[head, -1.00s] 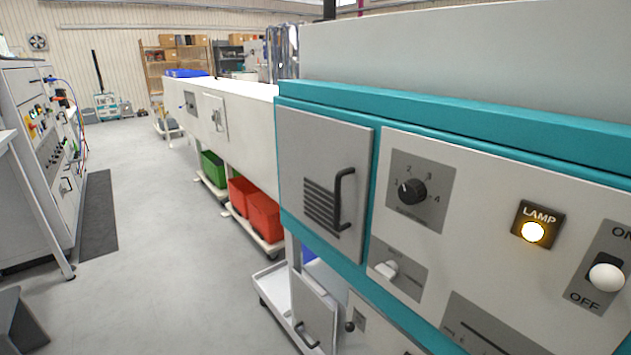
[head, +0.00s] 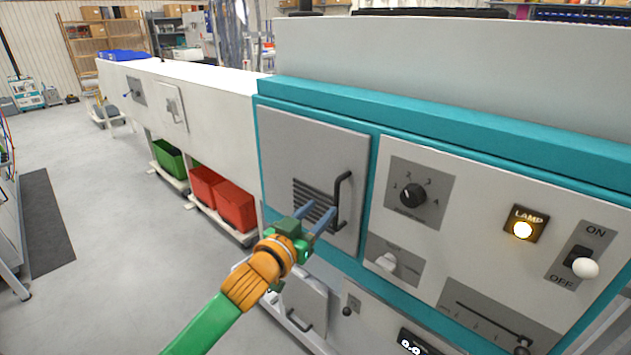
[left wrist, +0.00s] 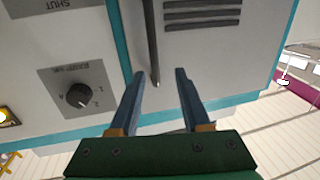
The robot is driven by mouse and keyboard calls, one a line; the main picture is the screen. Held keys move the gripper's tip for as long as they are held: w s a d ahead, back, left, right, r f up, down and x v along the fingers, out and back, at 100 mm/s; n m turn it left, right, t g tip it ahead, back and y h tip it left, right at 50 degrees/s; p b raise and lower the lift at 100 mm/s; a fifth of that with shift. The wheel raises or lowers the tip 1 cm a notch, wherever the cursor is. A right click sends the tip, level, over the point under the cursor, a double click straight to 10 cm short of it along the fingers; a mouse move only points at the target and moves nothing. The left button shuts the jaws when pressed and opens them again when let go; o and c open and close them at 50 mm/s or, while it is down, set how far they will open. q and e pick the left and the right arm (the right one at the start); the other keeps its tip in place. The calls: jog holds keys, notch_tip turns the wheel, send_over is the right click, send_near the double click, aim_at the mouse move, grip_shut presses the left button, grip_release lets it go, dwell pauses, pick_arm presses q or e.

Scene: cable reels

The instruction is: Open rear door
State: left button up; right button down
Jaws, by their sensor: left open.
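A grey door (head: 310,175) with dark vent slots is set in the teal-framed front of the machine and looks closed. Its black bar handle (head: 343,195) runs upright along the door's right side. My left gripper (head: 320,209) is open with its two blue fingers pointing at the handle's lower part. In the left wrist view the end of the handle (left wrist: 151,40) shows between the open fingers (left wrist: 160,74), with the vent slots beside it. I cannot tell whether the fingers touch it. My right gripper is out of view.
Right of the door are a rotary knob (head: 412,195), a lit lamp (head: 523,229) and an ON/OFF switch (head: 583,265). A smaller grey door (head: 305,298) is below, partly behind my arm. Red bins (head: 236,206) stand at left.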

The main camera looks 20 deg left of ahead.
aim_at(335, 193)
pick_arm(q)
jog(key=w, duration=0.2)
jog(key=w+d+r+p, duration=0.1)
jog(key=w, duration=0.3)
jog(key=shift+d+r, duration=0.3)
jog(key=shift+d, duration=0.1)
jog(key=shift+w, duration=0.5)
grip_shut()
jog(key=shift+f, duration=0.1)
dwell(0.5)
